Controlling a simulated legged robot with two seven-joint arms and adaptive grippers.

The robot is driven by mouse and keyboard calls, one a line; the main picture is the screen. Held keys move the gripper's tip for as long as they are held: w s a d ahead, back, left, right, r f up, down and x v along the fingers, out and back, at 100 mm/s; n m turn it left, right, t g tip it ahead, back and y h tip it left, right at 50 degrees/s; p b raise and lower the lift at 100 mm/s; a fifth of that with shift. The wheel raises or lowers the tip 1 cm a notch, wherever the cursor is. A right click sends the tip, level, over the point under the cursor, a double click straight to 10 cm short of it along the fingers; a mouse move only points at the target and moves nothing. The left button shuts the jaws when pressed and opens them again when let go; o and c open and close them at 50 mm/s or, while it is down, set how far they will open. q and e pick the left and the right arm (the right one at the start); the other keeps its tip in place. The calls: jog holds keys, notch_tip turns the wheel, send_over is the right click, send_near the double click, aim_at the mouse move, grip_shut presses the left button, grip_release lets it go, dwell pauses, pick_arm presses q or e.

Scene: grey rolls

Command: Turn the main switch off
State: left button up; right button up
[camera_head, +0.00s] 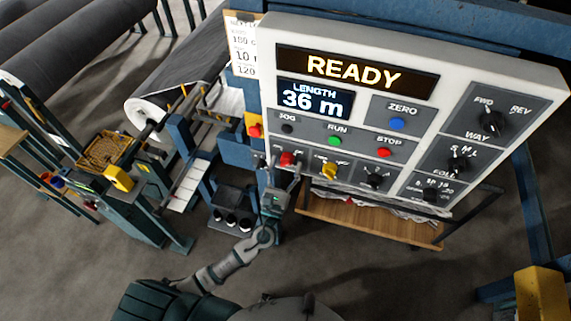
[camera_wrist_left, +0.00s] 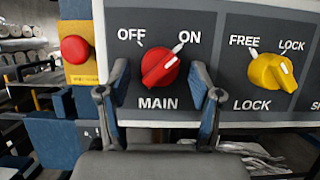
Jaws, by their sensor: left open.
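The main switch is a red rotary knob (camera_wrist_left: 160,67) on the grey panel, marked MAIN, with OFF at upper left and ON at upper right. Its white pointer mark is turned toward ON. It also shows small at the panel's lower left in the head view (camera_head: 287,158). My left gripper (camera_wrist_left: 160,80) is open, one finger on each side of the knob. In the wrist view gaps show between the fingers and the knob. In the head view my left gripper (camera_head: 284,172) is up at the panel's lower left corner. My right gripper is not in view.
A yellow LOCK knob (camera_wrist_left: 271,72) is right of the main switch. A red button on a yellow box (camera_wrist_left: 75,49) is to its left. The display (camera_head: 357,72) reads READY. A wooden shelf (camera_head: 370,220) is below the panel.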

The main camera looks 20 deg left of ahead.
pick_arm(q)
jog(key=c, duration=1.2)
jog(key=shift+o, duration=0.2)
